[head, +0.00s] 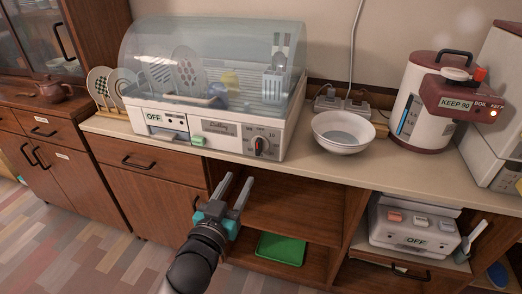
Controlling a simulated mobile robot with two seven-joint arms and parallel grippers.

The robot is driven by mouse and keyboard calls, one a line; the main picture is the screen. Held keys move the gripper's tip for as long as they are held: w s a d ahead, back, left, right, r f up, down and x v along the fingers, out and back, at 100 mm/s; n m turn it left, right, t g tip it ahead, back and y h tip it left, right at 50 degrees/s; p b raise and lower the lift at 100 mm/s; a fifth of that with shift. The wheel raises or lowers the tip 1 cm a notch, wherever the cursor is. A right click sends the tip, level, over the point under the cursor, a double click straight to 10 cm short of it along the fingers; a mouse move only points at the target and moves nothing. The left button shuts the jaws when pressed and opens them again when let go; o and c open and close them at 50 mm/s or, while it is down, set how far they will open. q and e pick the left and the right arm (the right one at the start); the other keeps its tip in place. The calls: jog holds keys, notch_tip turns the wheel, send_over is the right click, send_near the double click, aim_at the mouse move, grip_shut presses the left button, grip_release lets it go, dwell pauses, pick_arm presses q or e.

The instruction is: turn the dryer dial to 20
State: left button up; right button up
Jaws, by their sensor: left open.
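The dish dryer (213,128) stands on the counter, with a clear domed cover over plates and utensils. Its dial (260,146) is a dark round knob with a reddish mark, at the right of the front panel. The numbers around the dial are too small to read surely. An OFF label (153,117) shows at the left of the panel. My left gripper (238,180) is open and empty, in front of and below the dial, apart from it. Its two fingers point up toward the dryer. My right gripper is not in view.
A white bowl (342,132) sits on the counter right of the dryer, near a power strip (341,103). A hot water pot (417,105) stands farther right. The counter's front edge lies behind my gripper. A green tray (280,249) lies in the open shelf below.

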aim_at(257, 146)
pick_arm(q)
jog(key=b+x, duration=0.3)
jog(key=x, duration=0.9)
jog(key=shift+f+b, duration=0.15)
jog(key=shift+b, duration=0.2)
jog(key=shift+b+x, duration=0.35)
jog(key=shift+x, duration=0.7)
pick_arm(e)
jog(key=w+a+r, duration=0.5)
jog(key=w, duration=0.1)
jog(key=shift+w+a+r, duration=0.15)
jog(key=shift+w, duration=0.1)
pick_arm(q)
grip_shut()
